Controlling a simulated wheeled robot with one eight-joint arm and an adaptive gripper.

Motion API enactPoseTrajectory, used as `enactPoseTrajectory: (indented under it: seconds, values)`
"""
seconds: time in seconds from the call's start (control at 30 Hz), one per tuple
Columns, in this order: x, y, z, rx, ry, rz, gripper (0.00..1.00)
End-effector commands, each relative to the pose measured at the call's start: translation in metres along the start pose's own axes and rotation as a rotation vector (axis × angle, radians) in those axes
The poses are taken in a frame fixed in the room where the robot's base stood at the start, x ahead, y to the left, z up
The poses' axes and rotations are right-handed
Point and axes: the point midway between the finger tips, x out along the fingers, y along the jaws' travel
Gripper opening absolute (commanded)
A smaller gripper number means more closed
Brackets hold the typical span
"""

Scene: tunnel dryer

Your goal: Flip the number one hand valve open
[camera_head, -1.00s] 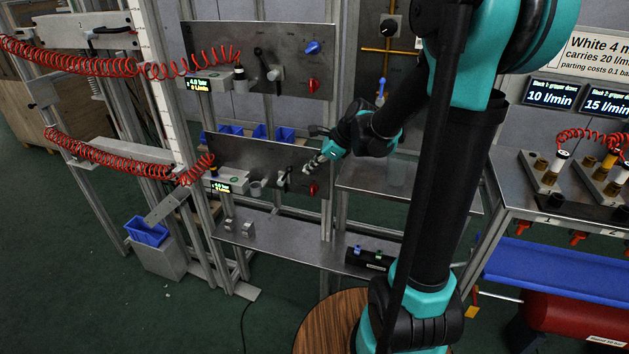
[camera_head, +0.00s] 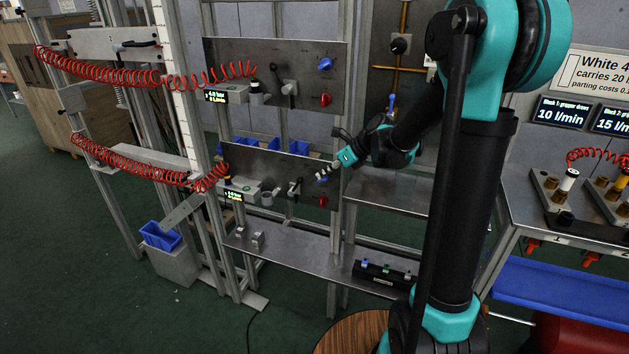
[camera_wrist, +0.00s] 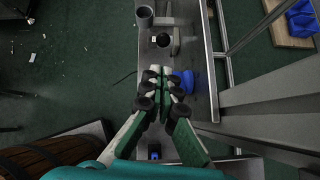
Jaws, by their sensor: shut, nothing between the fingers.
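Two steel panels carry hand controls, and I cannot read a number one on either. The lower panel (camera_head: 262,163) has a dark lever (camera_head: 297,187) beside a pale fitting, a blue knob (camera_head: 322,178) and a red handle (camera_head: 323,201). The upper panel (camera_head: 230,55) has a dark lever (camera_head: 274,75), a blue knob (camera_head: 325,64) and a red handle (camera_head: 325,99). My gripper (camera_head: 333,168) is close to the lower blue knob. In the wrist view, my gripper (camera_wrist: 160,78) is shut and empty, with the blue knob (camera_wrist: 187,81) just right of its fingertips; contact is unclear. A dark round knob (camera_wrist: 162,41) lies beyond them.
A steel shelf (camera_head: 310,262) runs below the lower panel, with a black block (camera_head: 385,276) on it. Red coiled hoses (camera_head: 130,155) hang at left. A metal post (camera_head: 340,120) stands right of the panels. Blue bins (camera_head: 240,142) sit behind.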

Motion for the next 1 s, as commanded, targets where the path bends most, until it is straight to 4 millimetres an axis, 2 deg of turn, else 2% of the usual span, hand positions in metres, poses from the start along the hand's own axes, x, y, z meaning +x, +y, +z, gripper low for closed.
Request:
enactPoseTrajectory:
  seconds: [0.3, 0.5, 0.7, 1.0]
  values:
    - [0.051, 0.0, 0.0, -0.003, 0.001, 0.001, 0.0]
    - [0.078, 0.0, 0.001, -0.002, 0.0, 0.001, 0.0]
    - [0.091, 0.0, 0.0, -0.002, 0.0, 0.001, 0.0]
    - [0.093, 0.0, 0.0, -0.001, 0.0, 0.0, 0.0]
